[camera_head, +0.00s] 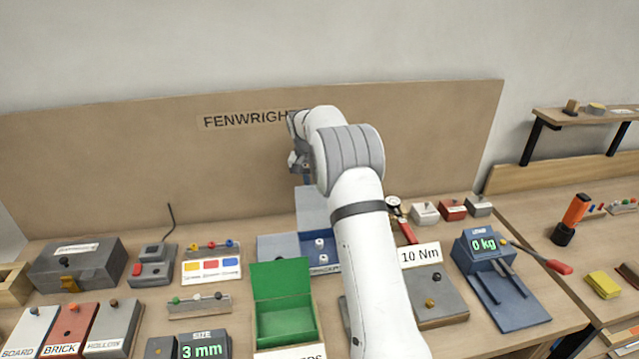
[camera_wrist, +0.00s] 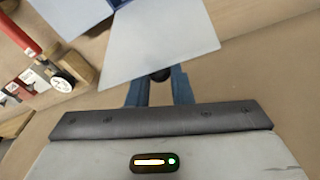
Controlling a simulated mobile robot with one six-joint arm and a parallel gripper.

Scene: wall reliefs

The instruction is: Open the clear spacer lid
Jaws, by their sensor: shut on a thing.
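The pale, clear-looking spacer lid (camera_head: 311,208) stands raised above the blue box (camera_head: 285,246) in the head view. White spacers (camera_head: 320,244) sit inside the box, and my arm covers part of its right side. In the wrist view the lid (camera_wrist: 155,42) is a pale panel ahead of the fingers, with a dark knob (camera_wrist: 161,74) at its near edge. My gripper (camera_wrist: 160,82) is shut on this knob between its blue fingers. In the head view my gripper (camera_head: 306,180) is at the lid's top edge, partly hidden by my wrist.
An open green box (camera_head: 286,322) stands in front of the blue box. A red-handled gauge tool (camera_head: 405,228) and small blocks (camera_head: 425,212) lie to the right. The brown backboard (camera_head: 150,160) rises close behind the lid.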

